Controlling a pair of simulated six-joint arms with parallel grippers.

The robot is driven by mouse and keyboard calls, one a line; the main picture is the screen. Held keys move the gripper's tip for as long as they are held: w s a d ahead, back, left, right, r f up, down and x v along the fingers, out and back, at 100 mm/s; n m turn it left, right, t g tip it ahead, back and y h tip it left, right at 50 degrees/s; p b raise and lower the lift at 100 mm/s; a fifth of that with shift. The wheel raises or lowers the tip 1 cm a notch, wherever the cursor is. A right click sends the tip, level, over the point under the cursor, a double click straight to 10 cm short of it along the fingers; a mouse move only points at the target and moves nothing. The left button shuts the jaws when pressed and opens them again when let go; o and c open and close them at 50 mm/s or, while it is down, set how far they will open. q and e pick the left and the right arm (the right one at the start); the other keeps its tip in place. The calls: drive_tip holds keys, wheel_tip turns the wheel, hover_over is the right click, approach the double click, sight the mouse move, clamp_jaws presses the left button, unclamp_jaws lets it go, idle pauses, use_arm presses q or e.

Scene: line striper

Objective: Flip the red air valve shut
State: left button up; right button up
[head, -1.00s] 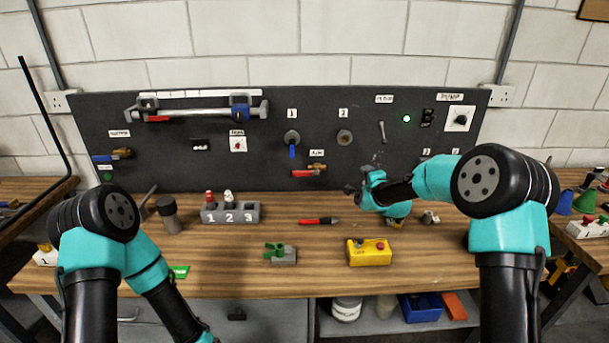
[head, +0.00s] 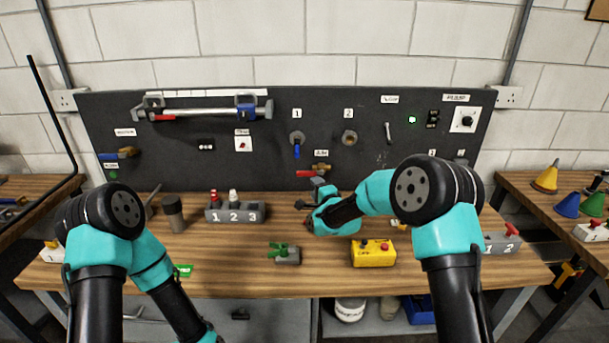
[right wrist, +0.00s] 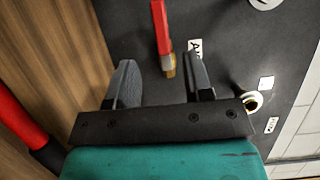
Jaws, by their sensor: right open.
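The red air valve has a red lever (head: 307,173) on a brass body (head: 321,167), low on the dark panel under a small label. The lever lies roughly level, pointing left. In the right wrist view the red lever (right wrist: 160,25) and brass end (right wrist: 169,64) appear ahead of and between the fingers. My right gripper (head: 309,194) is open and empty, just below and in front of the valve; its two fingers show in the right wrist view (right wrist: 163,82). I see no contact with the lever. My left gripper is out of view; only its arm shows.
A blue-handled valve (head: 296,149) hangs above the red one. A grey numbered block (head: 235,215), a green clip-like part (head: 284,252) and a yellow button box (head: 373,256) stand on the bench. A red-handled tool (right wrist: 20,120) lies at left in the right wrist view.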

sight(305, 175)
drive_tip(key=shift+x, duration=5.2)
clamp_jaws()
